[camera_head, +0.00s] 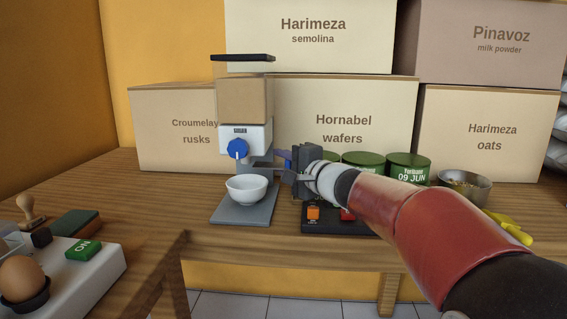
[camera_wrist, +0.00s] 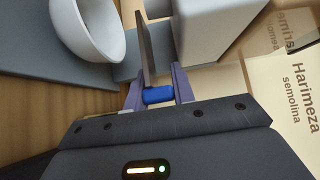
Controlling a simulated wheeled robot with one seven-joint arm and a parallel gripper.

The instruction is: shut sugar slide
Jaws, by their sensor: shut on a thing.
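The sugar dispenser (camera_head: 243,97) stands on the table with a dark lid, a tan hopper and a blue knob (camera_head: 237,149) on its front. Its slide is a thin grey plate (camera_wrist: 152,42) with a blue handle (camera_wrist: 158,95), seen in the wrist view beside the dispenser's white body (camera_wrist: 215,25). My gripper (camera_wrist: 158,88) is shut on the blue handle, one finger on each side. In the head view my gripper (camera_head: 287,161) is at the dispenser's right side. How far the slide sticks out is hard to tell.
A white bowl (camera_head: 246,189) stands on the dispenser's grey base (camera_head: 243,214). A dark panel with coloured buttons (camera_head: 322,226) lies below my gripper. Green tins (camera_head: 407,168) and a metal bowl (camera_head: 463,187) stand to the right. Cartons (camera_head: 346,125) close off the back.

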